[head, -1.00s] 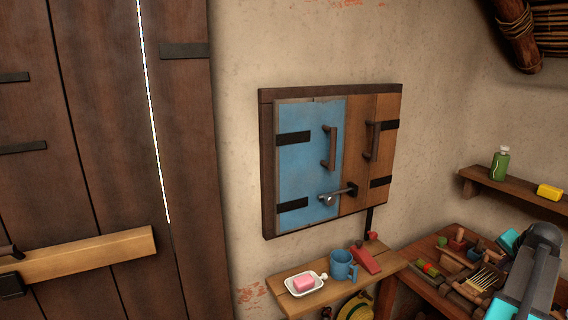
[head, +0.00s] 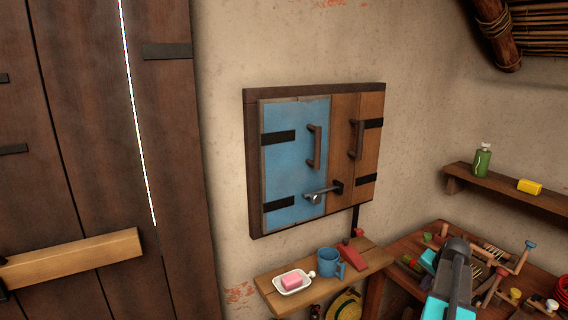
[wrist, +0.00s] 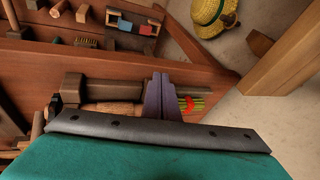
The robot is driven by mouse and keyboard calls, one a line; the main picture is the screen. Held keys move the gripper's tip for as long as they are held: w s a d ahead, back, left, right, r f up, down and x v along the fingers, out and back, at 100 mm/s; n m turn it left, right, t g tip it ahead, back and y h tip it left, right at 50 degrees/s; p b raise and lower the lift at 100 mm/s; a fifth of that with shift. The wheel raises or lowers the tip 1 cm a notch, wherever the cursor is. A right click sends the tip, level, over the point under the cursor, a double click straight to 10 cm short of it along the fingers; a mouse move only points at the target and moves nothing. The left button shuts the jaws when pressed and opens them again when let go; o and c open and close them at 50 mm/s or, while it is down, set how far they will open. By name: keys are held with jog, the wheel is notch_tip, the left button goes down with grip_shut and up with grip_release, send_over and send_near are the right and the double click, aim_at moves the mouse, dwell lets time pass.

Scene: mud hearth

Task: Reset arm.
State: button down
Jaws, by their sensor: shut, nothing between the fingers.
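My arm shows in the head view at the lower right, in front of the workbench (head: 405,247). My gripper (wrist: 163,98) shows in the wrist view as two purple-grey fingers side by side. The fingers are together, with nothing between them. In the wrist view the gripper is over the workbench, near its edge. A bundle of green stalks with a red band (wrist: 190,104) shows just beyond the fingers; I cannot tell the gap between them.
The workbench holds several small tools and parts. A small shelf (head: 318,288) carries a soap dish (head: 280,289), a blue mug (head: 328,261) and a red object (head: 352,258). A shuttered cupboard (head: 251,160) is on the wall. A straw hat (wrist: 204,28) hangs below.

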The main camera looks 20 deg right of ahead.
jog(key=w+a+f+n+g+y, duration=0.1)
jog(key=w+a+f+n+y, duration=0.15)
jog(key=a+f, duration=0.95)
jog(key=w+a+f+n+g+y, duration=0.1)
jog(key=w+a+f+n+g, duration=0.2)
jog(key=a+f, duration=0.85)
jog(key=s+a+f+n+g, duration=0.1)
jog(key=s+a+f, duration=0.1)
jog(key=a, duration=0.5)
jog(key=s+a+f+n, duration=0.1)
jog(key=a+f, duration=0.1)
jog(key=a, duration=0.5)
jog(key=s+a+f+n+g, duration=0.1)
jog(key=s+a+f+n, duration=0.15)
jog(key=a, duration=0.45)
jog(key=s+a+f+n+g, duration=0.2)
jog(key=s+a+f, duration=0.2)
jog(key=s+a, duration=0.3)
jog(key=s+a+f+n+g, duration=0.2)
jog(key=s+a+f+n, duration=0.1)
jog(key=s+a, duration=0.5)
jog(key=s+f+h, duration=0.1)
jog(key=s, duration=0.2)
jog(key=shift+a+f, duration=0.2)
jog(key=shift+a, duration=0.1)
